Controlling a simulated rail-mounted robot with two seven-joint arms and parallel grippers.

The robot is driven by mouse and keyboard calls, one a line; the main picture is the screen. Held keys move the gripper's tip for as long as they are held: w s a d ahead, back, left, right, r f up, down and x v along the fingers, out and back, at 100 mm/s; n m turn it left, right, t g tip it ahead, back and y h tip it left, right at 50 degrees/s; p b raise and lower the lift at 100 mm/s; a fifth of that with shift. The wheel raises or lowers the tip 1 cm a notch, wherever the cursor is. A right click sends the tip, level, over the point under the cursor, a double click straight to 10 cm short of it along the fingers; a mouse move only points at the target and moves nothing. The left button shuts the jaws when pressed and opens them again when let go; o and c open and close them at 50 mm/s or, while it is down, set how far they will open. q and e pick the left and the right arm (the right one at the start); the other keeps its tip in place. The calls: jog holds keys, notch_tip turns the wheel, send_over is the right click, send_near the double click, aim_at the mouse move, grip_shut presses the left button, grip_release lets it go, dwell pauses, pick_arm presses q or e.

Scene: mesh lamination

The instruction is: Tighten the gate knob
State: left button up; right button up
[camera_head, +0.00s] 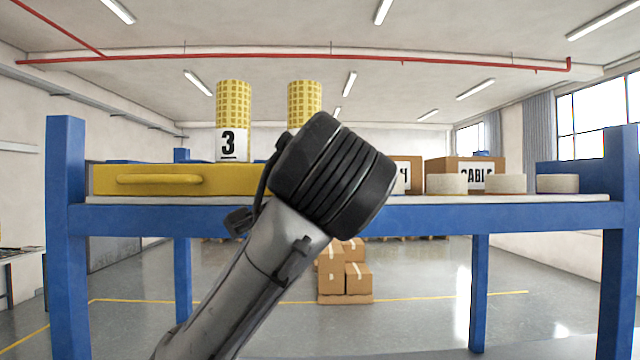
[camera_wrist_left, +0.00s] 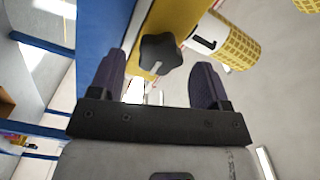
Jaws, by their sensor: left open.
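The gate knob (camera_wrist_left: 162,54) is a black, lobed knob in the left wrist view, in front of the yellow gate (camera_wrist_left: 151,20). My left gripper (camera_wrist_left: 159,74) is open, its two dark fingers spread to either side below the knob. The knob appears between and just beyond the fingertips; I cannot tell whether they touch it. In the head view the yellow gate (camera_head: 165,180) lies along the left of the shelf. My arm covers the middle there and hides the gripper. My right gripper is not in view.
A blue-framed table (camera_head: 150,218) spans the view. Two yellow mesh rolls (camera_head: 233,103) stand behind the gate, one above a white "3" label (camera_head: 231,144). Pale round rolls (camera_head: 446,184) and cardboard boxes (camera_head: 470,164) are at right. Stacked boxes (camera_head: 357,278) stand on the floor beyond.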

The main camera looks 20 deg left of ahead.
pick_arm(q)
jog(key=b+v, duration=0.6)
jog(key=v, duration=0.5)
jog(key=shift+s, duration=0.15)
